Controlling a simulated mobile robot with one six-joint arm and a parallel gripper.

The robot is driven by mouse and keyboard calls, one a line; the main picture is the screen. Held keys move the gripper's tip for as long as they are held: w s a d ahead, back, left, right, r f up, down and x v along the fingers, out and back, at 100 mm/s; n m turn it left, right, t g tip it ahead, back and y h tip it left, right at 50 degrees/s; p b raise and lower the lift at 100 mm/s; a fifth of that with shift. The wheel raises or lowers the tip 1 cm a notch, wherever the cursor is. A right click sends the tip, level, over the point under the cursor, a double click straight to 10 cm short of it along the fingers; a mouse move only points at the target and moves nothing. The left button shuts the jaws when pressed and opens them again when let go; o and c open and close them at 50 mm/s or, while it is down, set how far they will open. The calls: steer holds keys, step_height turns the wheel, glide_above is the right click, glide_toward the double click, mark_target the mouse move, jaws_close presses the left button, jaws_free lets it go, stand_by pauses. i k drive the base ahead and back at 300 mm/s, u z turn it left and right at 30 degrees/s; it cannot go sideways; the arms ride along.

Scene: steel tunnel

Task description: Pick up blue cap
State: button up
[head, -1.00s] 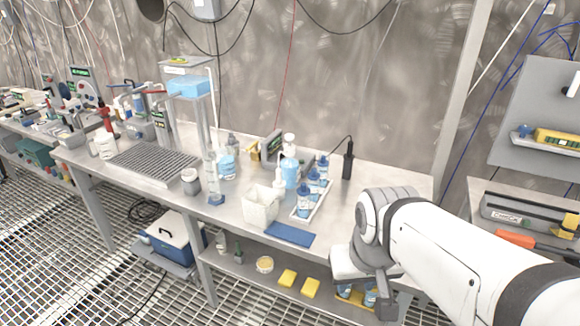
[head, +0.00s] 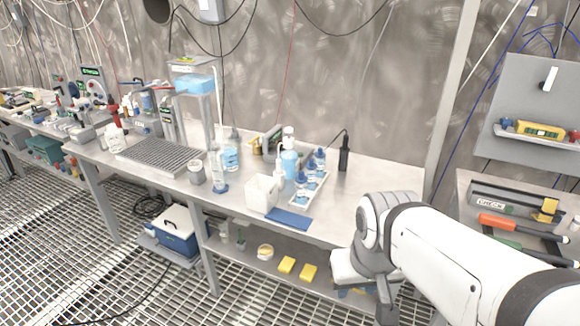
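Several small bottles with blue caps (head: 301,177) stand upright in a white tray (head: 319,191) on the steel bench. The caps are small, and I cannot tell which one is meant or see a loose blue cap. My gripper (head: 386,312) is at the end of my white arm, low in front of the bench's right end. It is right of and nearer than the tray, well apart from the bottles. My own wrist and the picture's lower edge hide much of it, so its opening does not show.
A white container (head: 262,192) and a blue mat (head: 288,220) lie left and in front of the tray. A wash bottle (head: 290,165) and a black handheld device (head: 344,158) stand close by. The bench top right of the tray is clear. Yellow blocks (head: 308,272) lie on the lower shelf.

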mark_target(301, 179)
steer(key=z, duration=0.2)
steer(key=i, duration=1.1)
steer(key=u, duration=0.45)
